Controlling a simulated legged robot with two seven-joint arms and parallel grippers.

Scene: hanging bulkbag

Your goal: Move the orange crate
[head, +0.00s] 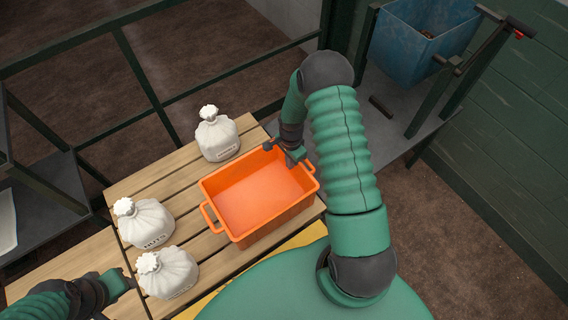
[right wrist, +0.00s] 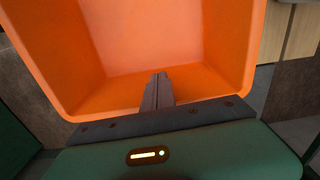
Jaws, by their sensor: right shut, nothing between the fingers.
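The orange crate (head: 275,222) stands empty and upright on a slatted wooden pallet, with a loop handle on its left end. In the right wrist view the crate (right wrist: 50,50) fills most of the picture, its open inside facing the camera. My right gripper (head: 290,152) is at the crate's far right rim. In the right wrist view its fingers (right wrist: 158,90) are together, with nothing between them, and overlap the crate's near edge; I cannot tell whether they touch it. My left gripper (head: 120,281) is at the lower left, beside a white sack; its fingers are unclear.
White tied sacks stand on the pallet (head: 120,192): one behind the crate (head: 217,137), two to its left (head: 146,224) (head: 167,273). A blue bin (head: 415,55) hangs in a dark frame at the upper right. Dark green rails run behind the pallet.

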